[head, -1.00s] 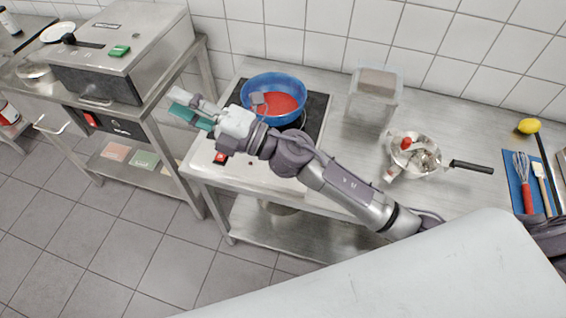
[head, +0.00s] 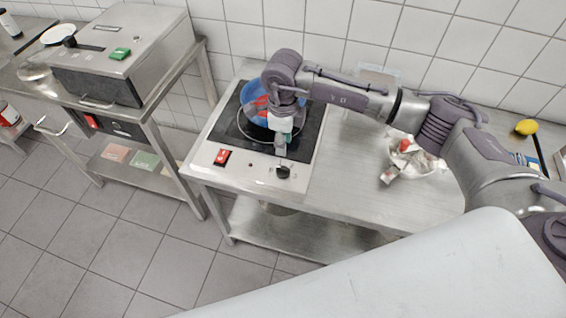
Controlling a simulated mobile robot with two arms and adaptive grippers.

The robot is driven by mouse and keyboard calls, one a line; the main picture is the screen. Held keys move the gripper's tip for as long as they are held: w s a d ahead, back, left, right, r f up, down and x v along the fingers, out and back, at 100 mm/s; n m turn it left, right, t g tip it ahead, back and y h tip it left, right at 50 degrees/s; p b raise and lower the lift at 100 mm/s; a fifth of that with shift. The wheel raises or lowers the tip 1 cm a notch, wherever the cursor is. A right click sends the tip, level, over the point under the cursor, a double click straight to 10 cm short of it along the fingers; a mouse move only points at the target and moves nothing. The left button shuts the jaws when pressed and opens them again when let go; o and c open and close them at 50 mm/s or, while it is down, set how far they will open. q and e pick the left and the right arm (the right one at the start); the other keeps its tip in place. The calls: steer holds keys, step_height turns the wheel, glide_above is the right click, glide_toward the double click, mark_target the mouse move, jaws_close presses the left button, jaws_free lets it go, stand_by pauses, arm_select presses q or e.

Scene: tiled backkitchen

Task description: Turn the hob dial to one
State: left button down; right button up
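The hob dial (head: 283,172) is a small black knob on the front panel of the hob (head: 229,159), right of a red switch (head: 222,157). My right gripper (head: 281,149) points down just behind and above the dial. Its fingers are small and partly hidden, so I cannot tell if they are open or shut, or if they touch the dial. The dial's setting is too small to read. My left gripper is not in view.
A blue pan (head: 251,98) with red contents sits on the hob, partly behind my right arm. A pan with packets (head: 392,172) stands on the counter to the right, partly covered by the arm. A steel appliance (head: 130,50) stands at left.

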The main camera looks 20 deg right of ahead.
mark_target(283, 168)
step_height(283, 168, down, 10)
steer(key=shift+r+p, duration=0.2)
steer(key=shift+p, duration=1.05)
steer(key=shift+f, duration=0.7)
jaws_close()
